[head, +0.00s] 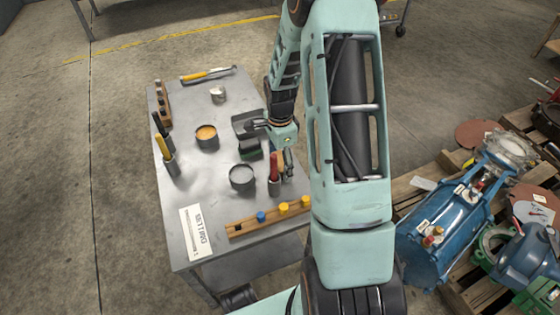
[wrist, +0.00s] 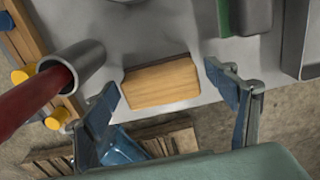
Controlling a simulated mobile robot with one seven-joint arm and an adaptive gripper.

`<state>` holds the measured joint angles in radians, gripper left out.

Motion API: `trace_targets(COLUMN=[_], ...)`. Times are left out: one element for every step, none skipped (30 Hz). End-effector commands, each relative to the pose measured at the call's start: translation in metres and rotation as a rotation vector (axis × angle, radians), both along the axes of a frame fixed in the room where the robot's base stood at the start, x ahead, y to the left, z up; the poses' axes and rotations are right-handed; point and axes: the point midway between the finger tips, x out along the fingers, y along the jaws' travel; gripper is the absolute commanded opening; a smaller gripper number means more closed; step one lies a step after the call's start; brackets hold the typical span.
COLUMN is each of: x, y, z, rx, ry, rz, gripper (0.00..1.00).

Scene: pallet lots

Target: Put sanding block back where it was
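A wooden block (wrist: 160,82) with a dark edge, which looks like the sanding block, sits on the grey metal table in the wrist view. My gripper (wrist: 161,79) is open, with one finger on each side of the block and small gaps visible at both ends. I cannot tell whether the fingertips are down at its height. In the head view my gripper (head: 288,162) is over the table's right side, and my arm hides the wooden block there.
A metal cup with a red handle (wrist: 35,98) stands close left of the gripper. A green-and-black block (head: 250,149), a dark tray (head: 244,122), round tins (head: 242,177) and a wooden rack with coloured knobs (head: 240,228) are nearby. Pallets with pumps (head: 440,225) stand right.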

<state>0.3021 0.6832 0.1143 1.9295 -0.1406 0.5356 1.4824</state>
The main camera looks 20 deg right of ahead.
Motion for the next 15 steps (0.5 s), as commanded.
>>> trace_targets(x=[0.0, 0.0, 0.0, 0.0, 0.0, 0.0, 0.0, 0.0, 0.001, 0.001, 0.001, 0.001, 0.001, 0.001, 0.001], y=[0.0, 0.0, 0.0, 0.0, 0.0, 0.0, 0.0, 0.0, 0.0, 0.0, 0.0, -0.001, -0.001, -0.001, -0.001], z=[0.0, 0.0, 0.0, 0.001, 0.001, 0.003, 0.005, 0.008, 0.014, 0.019, 0.025, 0.034, 0.041, 0.048, 0.057], rx=[0.0, 0.0, 0.0, 0.0, 0.0, 0.0, 0.0, -0.001, -0.001, -0.001, -0.002, -0.002, -0.002, -0.002, -0.002], ry=[0.0, 0.0, 0.0, 0.0, 0.0, 0.0, 0.0, -0.001, -0.002, -0.003, -0.003, -0.004, -0.003, -0.004, -0.004], rz=[0.0, 0.0, 0.0, 0.0, 0.0, 0.0, 0.0, 0.0, 0.0, 0.0, 0.001, 0.001, 0.001, 0.0, -0.001], gripper=[0.78, 0.78, 0.78, 0.78, 0.78, 0.78, 0.78, 0.78, 0.78, 0.78, 0.78, 0.78, 0.78, 0.78, 0.78])
